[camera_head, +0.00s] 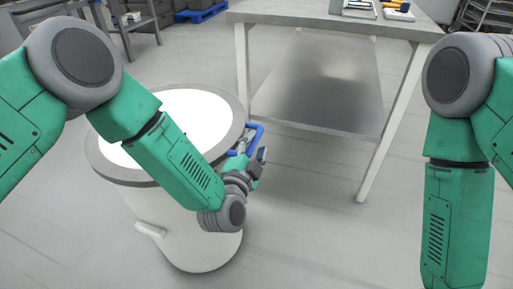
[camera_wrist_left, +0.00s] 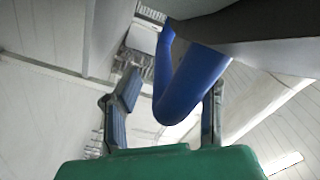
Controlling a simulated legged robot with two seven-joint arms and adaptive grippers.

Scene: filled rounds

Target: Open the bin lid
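The bin (camera_head: 190,235) is a white cylinder standing on the floor at the left of the head view. Its lid has a grey rim (camera_head: 110,165) and a white top, and lies flat on the bin. A blue handle (camera_head: 256,132) sticks out at the lid's right side. My left gripper (camera_head: 258,160) is beside this handle, partly hidden by its own wrist. In the left wrist view its fingers (camera_wrist_left: 172,88) are apart, with the blue handle (camera_wrist_left: 190,85) showing between them. I cannot tell whether they touch it. My right gripper is outside the view.
A metal table (camera_head: 290,12) with a lower shelf (camera_head: 320,85) stands behind and to the right of the bin. Its near leg (camera_head: 392,120) is right of my left gripper. A blue pallet (camera_head: 200,14) lies at the back.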

